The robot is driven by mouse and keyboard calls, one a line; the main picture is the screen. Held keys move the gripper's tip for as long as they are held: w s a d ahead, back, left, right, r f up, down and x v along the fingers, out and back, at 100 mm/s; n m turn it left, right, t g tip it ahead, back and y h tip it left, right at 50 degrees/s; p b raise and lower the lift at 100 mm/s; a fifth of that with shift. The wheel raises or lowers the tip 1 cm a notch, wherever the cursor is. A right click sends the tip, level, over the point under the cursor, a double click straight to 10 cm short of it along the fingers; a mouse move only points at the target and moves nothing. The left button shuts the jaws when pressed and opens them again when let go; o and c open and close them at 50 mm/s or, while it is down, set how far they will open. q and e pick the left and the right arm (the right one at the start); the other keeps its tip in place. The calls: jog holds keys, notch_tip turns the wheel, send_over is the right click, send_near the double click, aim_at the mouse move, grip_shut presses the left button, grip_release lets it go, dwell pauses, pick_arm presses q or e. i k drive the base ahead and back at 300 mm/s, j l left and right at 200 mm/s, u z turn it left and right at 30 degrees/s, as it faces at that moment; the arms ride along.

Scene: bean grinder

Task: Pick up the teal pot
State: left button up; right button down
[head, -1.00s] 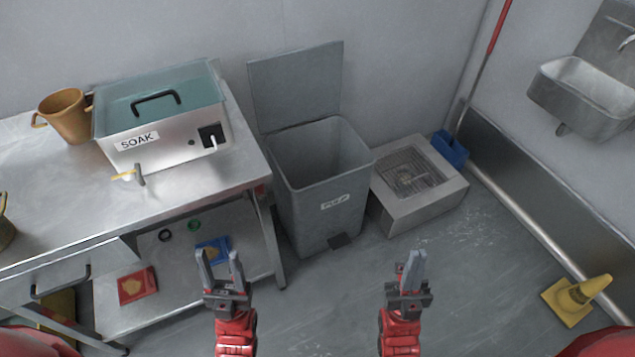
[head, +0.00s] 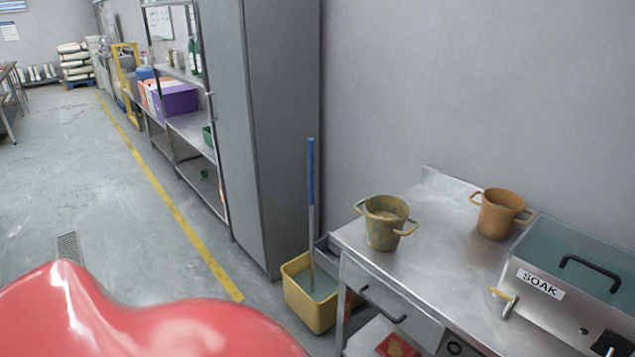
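No plainly teal pot shows. A two-handled pot (head: 383,232) in mottled olive-brown with greenish-teal patches stands upright near the left end of the steel table (head: 447,240). A second two-handled pot (head: 497,216), plain orange-brown, stands upright behind it to the right, beside the SOAK tank (head: 568,300). The two pots are apart. Neither of my grippers is in view.
A yellow mop bucket (head: 312,308) with a blue-handled mop stands on the floor left of the table. A tall grey cabinet (head: 262,130) and shelving (head: 190,130) line the wall. The floor (head: 120,220) at left is open. My red body part fills the lower left.

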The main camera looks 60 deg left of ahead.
aim_at(386, 216)
jog(key=u, duration=1.3)
